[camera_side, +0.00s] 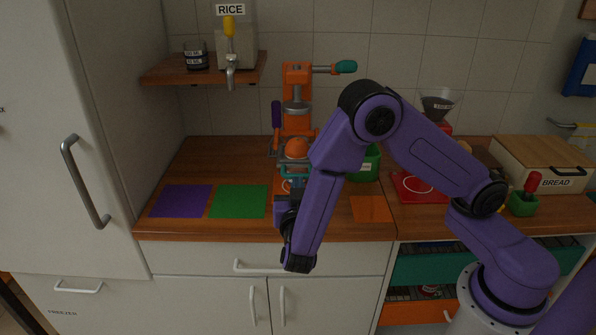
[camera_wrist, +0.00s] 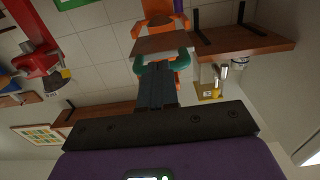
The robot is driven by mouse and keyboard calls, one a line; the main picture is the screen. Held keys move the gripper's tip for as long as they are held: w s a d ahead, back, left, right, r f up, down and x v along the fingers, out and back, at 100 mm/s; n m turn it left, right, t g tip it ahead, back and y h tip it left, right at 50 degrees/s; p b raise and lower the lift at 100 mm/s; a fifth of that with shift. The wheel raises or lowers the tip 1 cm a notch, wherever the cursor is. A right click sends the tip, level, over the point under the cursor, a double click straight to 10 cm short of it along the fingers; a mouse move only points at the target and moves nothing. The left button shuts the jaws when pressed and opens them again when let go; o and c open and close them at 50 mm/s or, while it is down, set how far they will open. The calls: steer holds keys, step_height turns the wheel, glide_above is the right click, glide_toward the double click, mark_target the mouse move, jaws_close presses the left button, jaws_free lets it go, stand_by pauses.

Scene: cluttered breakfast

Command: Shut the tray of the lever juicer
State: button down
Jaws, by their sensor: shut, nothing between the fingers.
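The lever juicer (camera_side: 298,75) is an orange upright stand on the wooden counter, with a green-tipped lever (camera_side: 346,67) pointing right. An orange dome sits at its middle. A teal part (camera_side: 292,170), seemingly the tray, shows low on its front, partly hidden by my arm. My gripper (camera_side: 286,190) is shut and empty at the juicer's front, low down. In the wrist view, my two dark fingers (camera_wrist: 158,68) lie together and point at the teal part (camera_wrist: 181,62). They overlap it in the picture; I cannot tell whether they touch. How far the tray is open is unclear.
Purple (camera_side: 180,201), green (camera_side: 238,201) and orange (camera_side: 372,209) mats lie on the counter. A green container (camera_side: 366,166) stands right of the juicer, behind my arm. A wooden shelf (camera_side: 205,72) with the rice dispenser (camera_side: 236,50) is above left. A bread box (camera_side: 548,165) stands right.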

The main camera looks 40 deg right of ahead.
mark_target(297, 159)
steer(key=shift+w+d, duration=0.5)
stand_by(0.3)
steer(key=x, duration=0.6)
stand_by(0.4)
steer(key=shift+w+d+f, duration=0.1)
steer(key=shift+w+d, duration=0.1)
steer(key=shift+x, duration=1.3)
steer(key=v, duration=0.9)
